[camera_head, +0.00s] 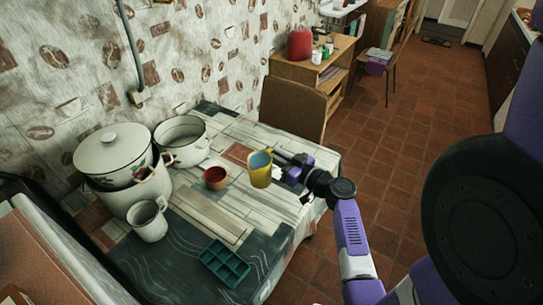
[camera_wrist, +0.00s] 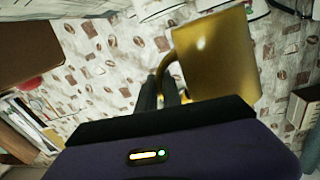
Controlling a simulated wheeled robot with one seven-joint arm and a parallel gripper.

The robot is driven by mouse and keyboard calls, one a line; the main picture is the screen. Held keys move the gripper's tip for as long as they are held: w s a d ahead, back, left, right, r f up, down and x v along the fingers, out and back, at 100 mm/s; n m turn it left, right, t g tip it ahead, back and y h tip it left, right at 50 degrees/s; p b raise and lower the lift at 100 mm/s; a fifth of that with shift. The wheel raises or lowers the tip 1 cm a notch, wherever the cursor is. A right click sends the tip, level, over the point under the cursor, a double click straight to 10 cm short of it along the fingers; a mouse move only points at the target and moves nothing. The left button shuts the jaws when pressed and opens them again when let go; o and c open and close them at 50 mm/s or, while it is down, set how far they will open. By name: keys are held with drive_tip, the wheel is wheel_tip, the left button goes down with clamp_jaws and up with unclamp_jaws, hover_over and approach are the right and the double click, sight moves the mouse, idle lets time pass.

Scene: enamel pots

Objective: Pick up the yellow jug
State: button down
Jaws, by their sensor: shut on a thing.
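The yellow jug (camera_head: 260,170) is upright over the right part of the table, right of the small red bowl. In the wrist view the jug (camera_wrist: 218,55) fills the upper right, with its curved handle on its left side. My gripper (camera_head: 277,157) comes from the right, and its dark fingers (camera_wrist: 164,88) are shut on the jug's handle. I cannot tell for sure whether the jug's base touches the tabletop.
The red bowl (camera_head: 215,178) is close to the jug's left. A white open pot (camera_head: 182,140), a large lidded pot (camera_head: 113,155) and a white mug (camera_head: 148,221) stand further left. A teal compartment tray (camera_head: 225,264) lies at the front. A chair (camera_head: 292,108) is behind the table (camera_head: 208,209).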

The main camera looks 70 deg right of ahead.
drive_tip(key=shift+r+p, duration=0.3)
drive_tip(key=shift+r, duration=0.45)
